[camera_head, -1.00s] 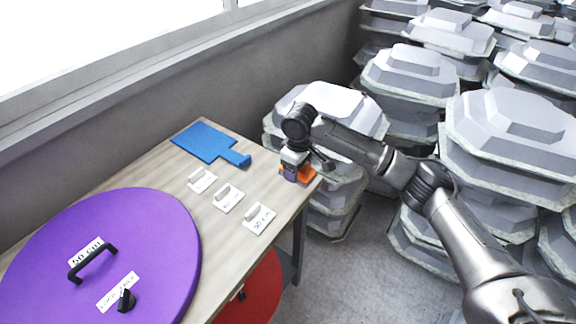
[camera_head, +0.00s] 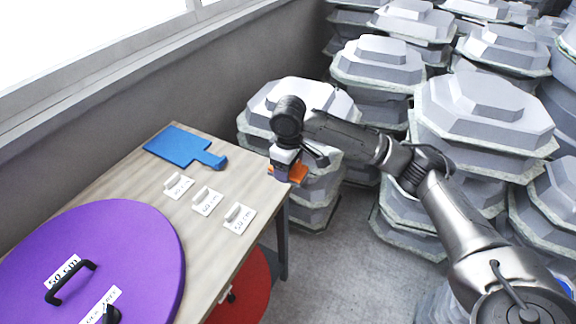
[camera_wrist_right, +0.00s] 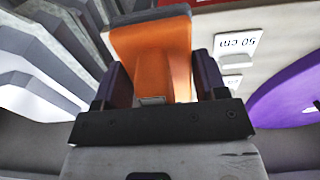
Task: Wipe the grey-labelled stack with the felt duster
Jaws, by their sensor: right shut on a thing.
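My right gripper (camera_head: 284,163) is shut on the orange felt duster (camera_head: 296,173), just past the table's far right corner and in front of the nearest grey mould stack (camera_head: 316,187). In the right wrist view the duster's orange handle (camera_wrist_right: 155,50) sits between the two dark fingers, with its wider pad beyond the tips. I cannot tell whether the pad touches the stack. Several grey stacks stand behind and to the right, including a large one (camera_head: 480,115). No grey label can be made out on any of them. My left gripper is not in view.
The wooden table (camera_head: 150,195) holds a purple disc (camera_head: 130,250) with a black handle, a blue paddle (camera_head: 180,147) and several small white labelled blocks (camera_head: 239,219). A red disc (camera_head: 250,290) is below the table. Grey floor (camera_head: 335,270) is clear between table and stacks.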

